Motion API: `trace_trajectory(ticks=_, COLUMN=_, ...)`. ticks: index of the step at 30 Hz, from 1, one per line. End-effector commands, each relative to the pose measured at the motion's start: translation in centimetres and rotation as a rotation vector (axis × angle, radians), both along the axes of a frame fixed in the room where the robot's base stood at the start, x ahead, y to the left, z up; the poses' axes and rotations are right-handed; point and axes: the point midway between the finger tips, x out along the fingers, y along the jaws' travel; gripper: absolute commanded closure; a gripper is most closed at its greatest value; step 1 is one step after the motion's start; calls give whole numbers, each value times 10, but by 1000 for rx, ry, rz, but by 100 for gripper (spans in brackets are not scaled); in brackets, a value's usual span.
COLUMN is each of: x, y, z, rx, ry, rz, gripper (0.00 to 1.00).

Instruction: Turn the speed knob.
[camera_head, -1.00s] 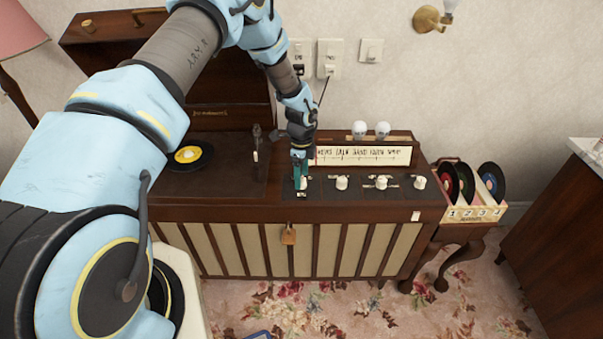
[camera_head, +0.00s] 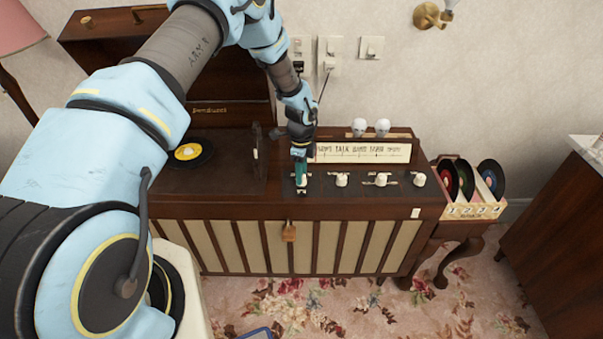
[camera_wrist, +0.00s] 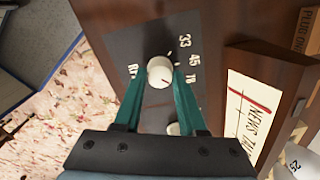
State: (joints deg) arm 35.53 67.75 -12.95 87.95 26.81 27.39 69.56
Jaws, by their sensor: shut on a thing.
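The speed knob (camera_wrist: 160,72) is a small white round knob with a dark pointer line, set on a dark panel marked 33, 45 and 78. In the wrist view the pointer line slants toward the lower right, on the side of the numbers. My gripper (camera_wrist: 160,80) has its green fingers on either side of the knob and is shut on it. In the head view my gripper (camera_head: 301,176) reaches down to the leftmost knob position on the brown record console (camera_head: 350,207), and the fingers hide most of that knob.
Several other white knobs, such as this one (camera_head: 341,180), stand to the right on the same panel. A lit dial (camera_head: 362,152) is behind them. A turntable with a black record (camera_head: 190,153) lies to the left. A record rack (camera_head: 472,210) stands at the right.

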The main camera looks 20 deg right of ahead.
Motion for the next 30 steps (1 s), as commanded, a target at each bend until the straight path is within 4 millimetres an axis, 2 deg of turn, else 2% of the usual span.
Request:
trace_trajectory(ticks=14, x=0, y=0, z=-2, rx=-1, ry=-1, rz=57, gripper=100)
trace_trajectory(ticks=30, x=1, y=-1, z=-3, rx=-1, ry=-2, rz=471, gripper=100)
